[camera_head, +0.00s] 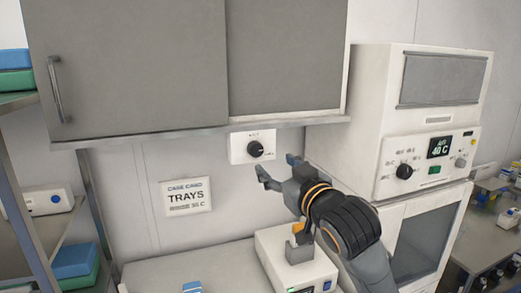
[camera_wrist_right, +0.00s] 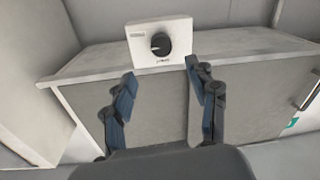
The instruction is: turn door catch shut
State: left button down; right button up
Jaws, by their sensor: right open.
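A black round knob (camera_head: 255,149) sits on a small white box (camera_head: 238,150) on the wall, under the grey cabinet. The knob also shows in the right wrist view (camera_wrist_right: 160,44), with a light mark on its face. It looks like a turning catch, but its lettering is too small to read. My right gripper (camera_head: 276,165) is open and empty, just below and to the right of the knob, apart from it. In the right wrist view its two fingers (camera_wrist_right: 160,76) are spread wide, with the knob beyond and between them. My left gripper is not in view.
The grey cabinet (camera_head: 130,70) overhangs the knob with a metal lower edge. A white sign reading TRAYS (camera_head: 186,196) hangs at the left. A white oven-like unit (camera_head: 375,105) with its own black knob (camera_head: 404,171) stands at the right. A white device (camera_head: 268,262) sits below my right arm.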

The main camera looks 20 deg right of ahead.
aim_at(257, 151)
jog(key=w+p, duration=0.1)
jog(key=w, duration=0.1)
jog(key=w+p, duration=0.1)
jog(key=w, duration=0.2)
jog(key=w+a, duration=0.1)
jog(key=w, duration=0.1)
jog(key=shift+w+r+p, duration=0.1)
jog(key=shift+w+p, duration=0.25)
jog(key=shift+p, duration=0.05)
jog(key=shift+w, duration=0.7)
jog(key=shift+c, duration=0.2)
jog(key=c, duration=1.1)
